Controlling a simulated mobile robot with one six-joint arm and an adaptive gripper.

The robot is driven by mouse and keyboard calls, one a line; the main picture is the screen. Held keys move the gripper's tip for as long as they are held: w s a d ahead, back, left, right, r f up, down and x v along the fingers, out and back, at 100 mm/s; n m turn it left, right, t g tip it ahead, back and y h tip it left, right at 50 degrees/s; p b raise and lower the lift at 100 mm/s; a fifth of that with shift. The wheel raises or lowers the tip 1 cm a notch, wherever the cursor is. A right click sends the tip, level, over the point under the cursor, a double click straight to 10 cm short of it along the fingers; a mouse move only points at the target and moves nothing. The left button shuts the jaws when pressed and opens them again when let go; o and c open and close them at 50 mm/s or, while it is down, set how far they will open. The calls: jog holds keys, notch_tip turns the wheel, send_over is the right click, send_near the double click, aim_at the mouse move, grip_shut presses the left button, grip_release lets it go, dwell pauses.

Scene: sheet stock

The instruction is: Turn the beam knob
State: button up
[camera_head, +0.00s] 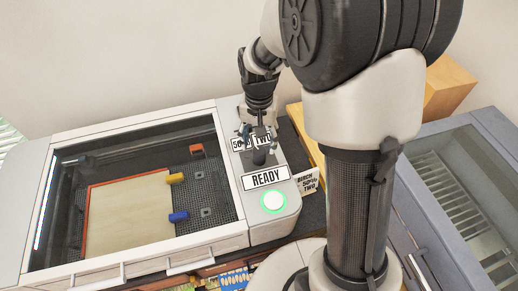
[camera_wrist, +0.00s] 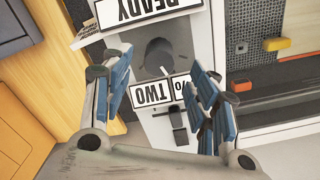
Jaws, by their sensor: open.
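A dark grey round knob (camera_head: 259,157) stands on the machine's light control panel (camera_head: 287,213), behind the READY sign (camera_head: 267,177). In the wrist view the knob (camera_wrist: 159,53) sits beside two signs, one reading TWO (camera_wrist: 151,93) and one partly hidden (camera_wrist: 181,86). A smaller black control (camera_wrist: 178,119) lies beyond these signs. Neither control has a readable name, so I cannot tell which is the beam knob. My gripper (camera_head: 259,139) is over the panel, open and empty. In the wrist view its blue-padded fingers (camera_wrist: 162,65) appear either side of the knob; contact is not visible.
A green-ringed button (camera_head: 273,201) is at the panel's front. A card (camera_head: 307,184) reads BIRCH, 50%, TWO. The machine bed (camera_head: 205,211) holds a pale sheet (camera_head: 130,212) with yellow and blue blocks on its edge. A grey glass-topped unit (camera_head: 459,190) stands at right.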

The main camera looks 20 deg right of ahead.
aim_at(259, 152)
jog(key=shift+r, duration=2.6)
jog(key=s+f+n+t+b, duration=0.2)
jog(key=s+n+t+b, duration=0.2)
jog(key=s+b, duration=1)
jog(key=s+n, duration=0.1)
jog(key=s, duration=0.6)
jog(key=shift+d+f+t, duration=0.15)
jog(key=shift+f+t, duration=0.05)
jog(key=shift+t, duration=0.1)
jog(key=shift+s, duration=0.1)
